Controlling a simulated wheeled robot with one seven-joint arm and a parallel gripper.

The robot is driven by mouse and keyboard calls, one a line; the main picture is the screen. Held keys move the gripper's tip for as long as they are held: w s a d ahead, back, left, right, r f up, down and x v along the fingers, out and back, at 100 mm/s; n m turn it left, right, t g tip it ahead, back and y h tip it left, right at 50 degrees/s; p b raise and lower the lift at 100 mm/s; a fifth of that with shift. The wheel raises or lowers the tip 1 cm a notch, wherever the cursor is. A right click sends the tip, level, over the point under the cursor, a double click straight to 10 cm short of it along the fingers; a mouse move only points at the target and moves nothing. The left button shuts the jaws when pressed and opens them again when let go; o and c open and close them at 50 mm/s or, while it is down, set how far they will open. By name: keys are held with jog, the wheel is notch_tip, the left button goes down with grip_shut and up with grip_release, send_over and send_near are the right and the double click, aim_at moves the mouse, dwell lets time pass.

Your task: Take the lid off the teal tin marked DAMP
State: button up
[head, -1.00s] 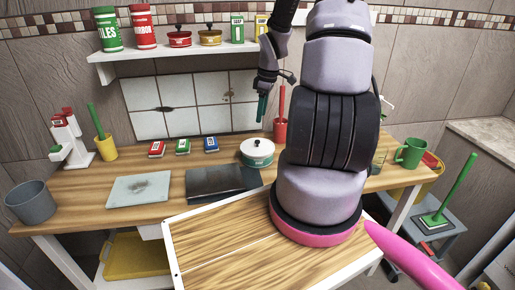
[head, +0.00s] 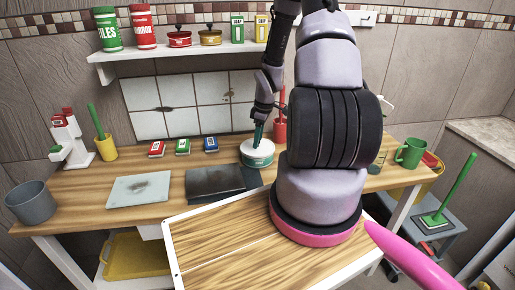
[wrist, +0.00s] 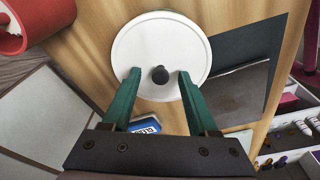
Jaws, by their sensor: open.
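The teal tin (head: 259,160) stands on the wooden table, with a white lid (head: 250,147) on top. In the wrist view the round white lid (wrist: 160,38) has a dark knob (wrist: 160,74) at its middle. My gripper (head: 258,137) is over the lid in the head view. In the wrist view my gripper (wrist: 159,74) is open, with its teal fingers on either side of the knob and apart from it. The fingers hide part of the lid's near rim. The tin's marking is too small to read.
A dark slab (head: 214,184) lies just left of the tin. A red holder (head: 280,131) stands close behind it on the right. Red, green and blue (head: 211,144) boxes lie to the left. A pale tile (head: 139,189) lies further left.

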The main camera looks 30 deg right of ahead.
grip_shut()
jog(key=shift+r, duration=0.1)
